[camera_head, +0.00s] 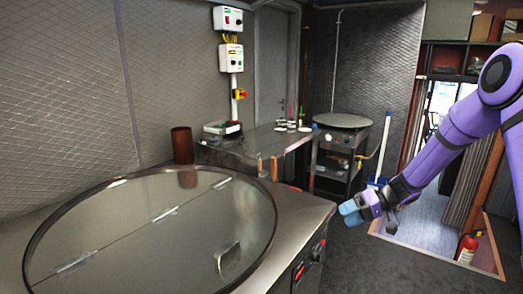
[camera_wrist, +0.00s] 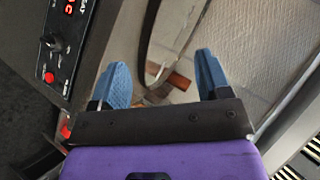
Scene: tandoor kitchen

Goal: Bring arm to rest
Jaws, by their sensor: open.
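My purple arm (camera_head: 445,155) reaches in from the right in the head view, bent and angled down to the left. My gripper (camera_head: 352,210) has blue fingers and hangs just off the right front corner of the steel tandoor counter. In the wrist view my gripper (camera_wrist: 160,82) is open, its two blue fingers wide apart with nothing between them. Beyond the fingers lie the counter top and part of the dark round rim (camera_wrist: 149,40).
The tandoor counter with a round hinged lid (camera_head: 150,235) fills the lower left. A brown cylinder (camera_head: 182,145) stands behind it. A side table, a round griddle stand (camera_head: 342,121) and a red fire extinguisher (camera_head: 467,248) are farther off. Dark floor is free below my gripper.

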